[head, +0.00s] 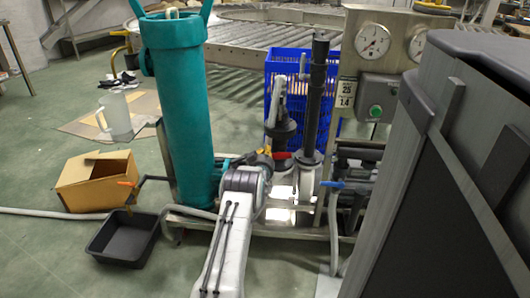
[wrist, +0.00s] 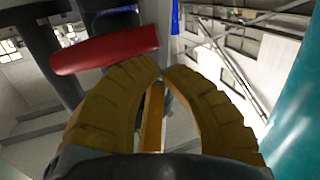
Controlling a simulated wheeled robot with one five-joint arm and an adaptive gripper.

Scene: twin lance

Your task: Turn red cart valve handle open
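The red valve handle (head: 283,155) shows in the head view as a small red bar low on the cart's dark pipework. In the wrist view the red handle (wrist: 105,50) is a long rounded bar across the upper left, in front of a dark vertical pipe. My gripper (head: 264,155) is at the handle's left in the head view, partly hidden by my arm. In the wrist view my gripper (wrist: 162,72) has its two ribbed yellow-brown fingers curved together, tips meeting, with nothing seen between the tips. The tips are just below the handle's right end; I cannot tell whether they touch it.
A teal cylinder (head: 181,100) stands left of my gripper. A blue crate (head: 290,65) is behind the pipes. A gauge panel (head: 371,65) and a dark grey cabinet (head: 440,190) are at right. A cardboard box (head: 95,182) and black tray (head: 125,237) lie left. Blue handles (head: 331,184) sit nearby.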

